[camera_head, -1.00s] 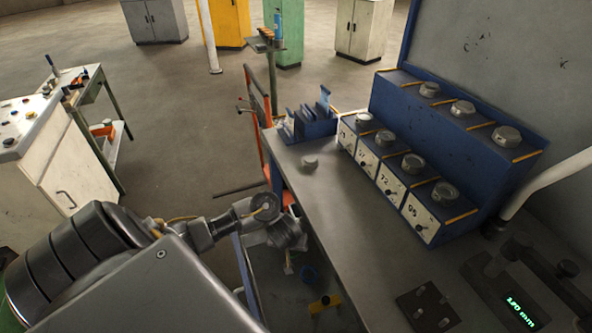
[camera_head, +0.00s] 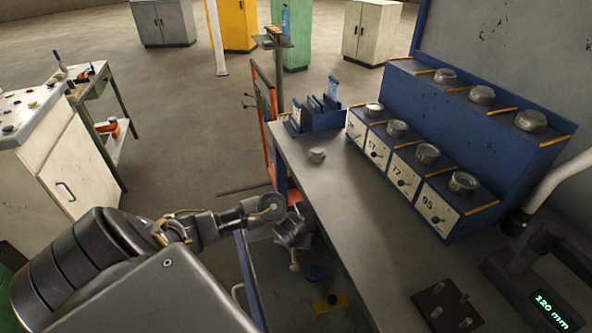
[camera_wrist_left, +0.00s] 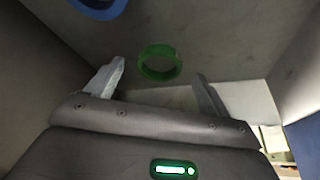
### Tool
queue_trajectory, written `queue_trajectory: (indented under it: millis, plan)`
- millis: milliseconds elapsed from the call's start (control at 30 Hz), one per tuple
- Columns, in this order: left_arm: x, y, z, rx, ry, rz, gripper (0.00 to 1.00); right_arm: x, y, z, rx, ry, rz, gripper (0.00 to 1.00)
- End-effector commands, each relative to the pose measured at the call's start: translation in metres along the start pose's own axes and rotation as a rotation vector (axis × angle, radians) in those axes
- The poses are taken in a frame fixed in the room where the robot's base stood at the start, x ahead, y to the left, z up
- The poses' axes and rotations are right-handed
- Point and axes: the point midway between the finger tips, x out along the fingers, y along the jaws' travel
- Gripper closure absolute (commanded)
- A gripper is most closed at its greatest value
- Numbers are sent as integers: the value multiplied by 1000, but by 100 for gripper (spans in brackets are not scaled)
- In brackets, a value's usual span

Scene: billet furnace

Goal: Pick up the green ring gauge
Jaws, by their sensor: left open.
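The green ring gauge (camera_wrist_left: 160,62) shows in the left wrist view, lying on a grey surface. It appears between and beyond the two fingertips of my left gripper (camera_wrist_left: 161,72), and no contact shows. My left gripper is open and empty. In the head view my left gripper (camera_head: 292,232) hangs beside the workbench's left edge, over a lower bin or drawer. The green ring is not visible in the head view. My right gripper is not in view.
A blue ring (camera_head: 315,272) lies in the lower bin, near a yellow block (camera_head: 330,303); the blue ring also shows in the wrist view (camera_wrist_left: 98,8). The bench (camera_head: 345,215) edge is close on the right. A blue stepped rack (camera_head: 460,125) holds several grey rings.

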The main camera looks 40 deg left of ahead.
Motion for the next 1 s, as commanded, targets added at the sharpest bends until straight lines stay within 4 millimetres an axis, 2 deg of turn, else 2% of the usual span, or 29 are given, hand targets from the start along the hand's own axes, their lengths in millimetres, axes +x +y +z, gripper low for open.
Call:
queue_trajectory:
  millis: [33, 100, 433, 800, 833, 1000]
  plan:
    - [13, -1, 1, -1, 2, -3, 19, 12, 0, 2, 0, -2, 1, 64]
    - [20, -1, 1, 0, 2, -2, 19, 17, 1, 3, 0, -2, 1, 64]
    - [22, -1, -1, -1, 1, 0, 19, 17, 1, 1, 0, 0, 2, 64]
    - [22, -1, 0, -1, 1, -1, 68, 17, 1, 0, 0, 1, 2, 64]
    - [22, -1, 0, -1, 1, -1, 71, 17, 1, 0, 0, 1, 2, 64]
    - [22, -1, -1, -1, 2, 0, 71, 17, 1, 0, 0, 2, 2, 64]
